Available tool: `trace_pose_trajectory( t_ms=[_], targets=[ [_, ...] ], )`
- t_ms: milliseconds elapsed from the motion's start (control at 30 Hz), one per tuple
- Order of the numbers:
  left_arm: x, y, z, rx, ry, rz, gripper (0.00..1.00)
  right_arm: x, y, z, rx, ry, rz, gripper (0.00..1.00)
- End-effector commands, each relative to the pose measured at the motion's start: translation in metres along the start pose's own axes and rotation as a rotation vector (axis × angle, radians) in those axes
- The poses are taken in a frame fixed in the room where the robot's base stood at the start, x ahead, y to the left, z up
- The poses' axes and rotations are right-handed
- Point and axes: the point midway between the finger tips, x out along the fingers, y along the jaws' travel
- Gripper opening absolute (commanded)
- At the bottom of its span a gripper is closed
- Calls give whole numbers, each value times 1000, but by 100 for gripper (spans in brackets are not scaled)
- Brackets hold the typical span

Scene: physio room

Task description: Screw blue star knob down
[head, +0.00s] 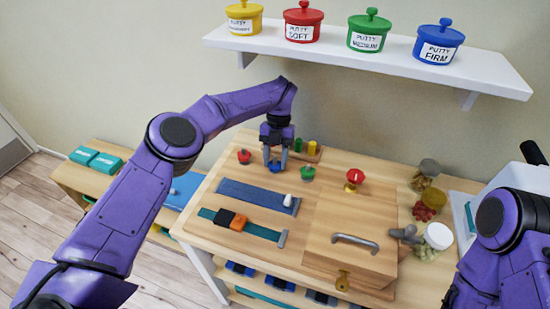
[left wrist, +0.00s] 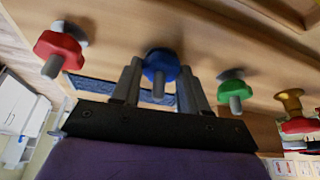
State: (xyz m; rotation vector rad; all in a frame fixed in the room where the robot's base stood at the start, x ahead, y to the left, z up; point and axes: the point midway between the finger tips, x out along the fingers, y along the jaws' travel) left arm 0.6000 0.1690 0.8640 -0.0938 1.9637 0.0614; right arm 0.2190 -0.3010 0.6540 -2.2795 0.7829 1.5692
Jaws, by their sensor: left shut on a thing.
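The blue star knob (head: 274,166) is on the wooden board, between a red star knob (head: 244,156) and a green star knob (head: 307,173). My left gripper (head: 275,160) reaches down over the blue knob and is shut on it. In the left wrist view the blue knob (left wrist: 161,65) sits between the two fingers of my left gripper (left wrist: 160,85), with a grey stem showing. The red knob (left wrist: 58,48) and green knob (left wrist: 234,88) stand on either side there. How far the blue knob is screwed in is hidden. My right gripper is not in view.
A red-topped brass valve (head: 355,177) stands to the right. Yellow and green pegs (head: 312,148) stand close behind my left gripper. A slider track (head: 257,195) and a strap with buckle (head: 230,219) lie in front. Jars (head: 428,205) stand at the right; a shelf (head: 400,62) with putty pots hangs above.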

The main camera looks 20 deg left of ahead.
Motion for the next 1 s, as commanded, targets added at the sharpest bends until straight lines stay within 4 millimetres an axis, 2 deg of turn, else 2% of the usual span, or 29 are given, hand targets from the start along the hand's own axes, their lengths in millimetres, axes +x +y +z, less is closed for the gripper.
trace_pose_trajectory(
  t_ms=[33, 333, 867, 900, 933, 1000],
  targets=[
    [-5, 0, 0, 21, -10, 7, 13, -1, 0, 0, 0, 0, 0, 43],
    [-5, 0, 1, 115, -10, 47, 13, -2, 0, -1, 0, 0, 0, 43],
    [-5, 1, 1, 132, -10, 54, 13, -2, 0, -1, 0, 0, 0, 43],
    [-4, 1, 1, 132, -10, 54, 56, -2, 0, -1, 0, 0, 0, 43],
    [-4, 1, 0, 132, -9, 54, 66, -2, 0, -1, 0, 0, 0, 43],
    [-3, 0, 0, 132, -7, 55, 69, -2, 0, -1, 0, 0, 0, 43]
  ],
)
